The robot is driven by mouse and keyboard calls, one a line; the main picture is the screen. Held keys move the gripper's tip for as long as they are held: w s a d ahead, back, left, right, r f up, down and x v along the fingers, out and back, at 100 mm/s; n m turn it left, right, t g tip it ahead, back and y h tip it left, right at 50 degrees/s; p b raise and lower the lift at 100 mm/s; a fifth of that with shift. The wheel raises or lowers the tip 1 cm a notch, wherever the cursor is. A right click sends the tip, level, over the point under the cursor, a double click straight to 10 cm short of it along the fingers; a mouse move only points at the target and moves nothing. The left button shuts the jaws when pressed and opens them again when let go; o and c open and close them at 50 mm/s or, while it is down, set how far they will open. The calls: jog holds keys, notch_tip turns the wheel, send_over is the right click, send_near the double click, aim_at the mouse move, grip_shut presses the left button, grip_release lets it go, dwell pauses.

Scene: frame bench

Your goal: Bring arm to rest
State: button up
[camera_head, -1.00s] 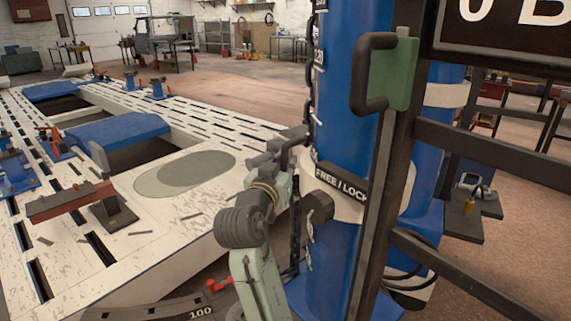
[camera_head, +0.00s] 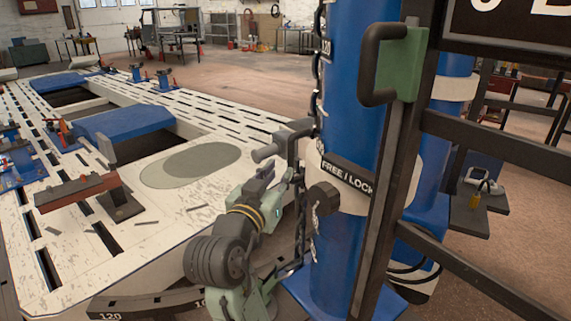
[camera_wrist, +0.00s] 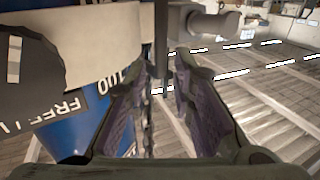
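My gripper (camera_wrist: 161,62) is open; its two dark fingers stand apart in the wrist view with nothing held between them. In the head view my gripper (camera_head: 268,183) is just below and beside a grey lever with a round end (camera_head: 266,152), by the blue column (camera_head: 350,90). That lever also shows beyond the fingertips in the wrist view (camera_wrist: 210,22). My arm is bent, with its grey joint low and left of the column. The collar's FREE / LOCK label (camera_head: 347,176) and dark knob (camera_head: 322,198) are close on the right of my gripper.
A chain (camera_head: 317,60) hangs along the column. A dark upright frame with a green-backed handle (camera_head: 408,65) stands in front at right. The white slotted bench (camera_head: 150,225) fills the left, carrying a red bar clamp (camera_head: 75,190) and blue plates. Open floor lies behind.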

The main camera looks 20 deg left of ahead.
jog(key=shift+s, duration=1.15)
